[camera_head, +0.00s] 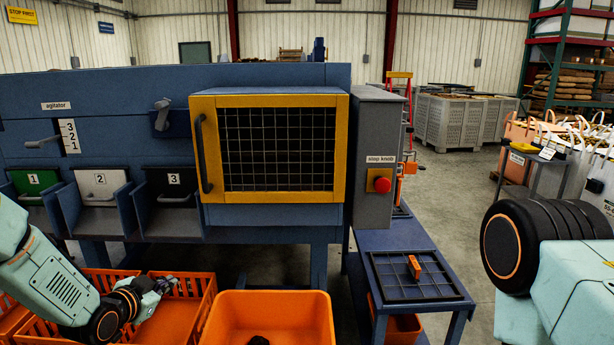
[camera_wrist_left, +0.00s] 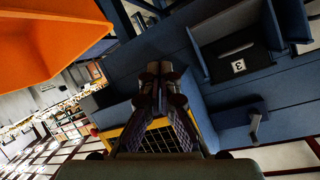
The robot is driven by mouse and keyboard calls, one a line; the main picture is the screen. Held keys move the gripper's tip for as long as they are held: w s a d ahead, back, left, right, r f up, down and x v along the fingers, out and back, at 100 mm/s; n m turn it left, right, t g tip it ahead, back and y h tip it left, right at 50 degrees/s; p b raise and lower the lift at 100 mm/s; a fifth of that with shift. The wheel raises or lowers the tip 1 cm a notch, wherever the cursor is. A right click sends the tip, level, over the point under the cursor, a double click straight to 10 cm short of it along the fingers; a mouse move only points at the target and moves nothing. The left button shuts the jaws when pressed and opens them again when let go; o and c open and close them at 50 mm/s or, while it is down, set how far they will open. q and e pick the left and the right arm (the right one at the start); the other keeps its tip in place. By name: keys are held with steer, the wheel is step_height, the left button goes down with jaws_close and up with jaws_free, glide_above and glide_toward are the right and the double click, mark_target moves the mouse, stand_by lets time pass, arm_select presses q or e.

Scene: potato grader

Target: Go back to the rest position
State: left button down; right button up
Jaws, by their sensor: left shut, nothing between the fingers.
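My left gripper (camera_head: 165,284) is at the lower left of the head view, over the orange crates in front of the machine. It is shut and empty. It also shows in the left wrist view (camera_wrist_left: 153,72), with its fingers together and nothing between them. My right arm shows at the right edge of the head view, but its gripper is out of the picture.
The blue grader (camera_head: 140,90) has a yellow-framed mesh door (camera_head: 198,112), numbered chutes and a red stop knob (camera_head: 382,185). Orange crates (camera_head: 205,300) and an orange bin (camera_head: 268,302) with a dark lump stand below. A side table (camera_head: 375,240) holds a tray with an orange object.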

arm_select(q)
steer(key=s+d+f+n+g+b, duration=0.1)
steer(key=s+d+f+n+g, duration=0.25)
steer(key=s+f, duration=0.5)
steer(key=s+d+f+n+g+b, duration=0.1)
steer(key=s+f, duration=0.5)
steer(key=s, duration=0.7)
steer(key=s+d+f+n+g+y+b, duration=0.1)
steer(key=s+d+f+g+b, duration=0.2)
steer(key=s, duration=1)
steer(key=s+d+f+n+g+y+b, duration=0.1)
steer(key=s+f+g+b, duration=0.3)
steer(key=s+f, duration=0.5)
steer(key=s+d+n+g, duration=0.1)
steer(key=s, duration=0.3)
steer(key=shift+d+f, duration=0.15)
steer(key=shift+g, duration=0.25)
steer(key=shift+s, duration=0.15)
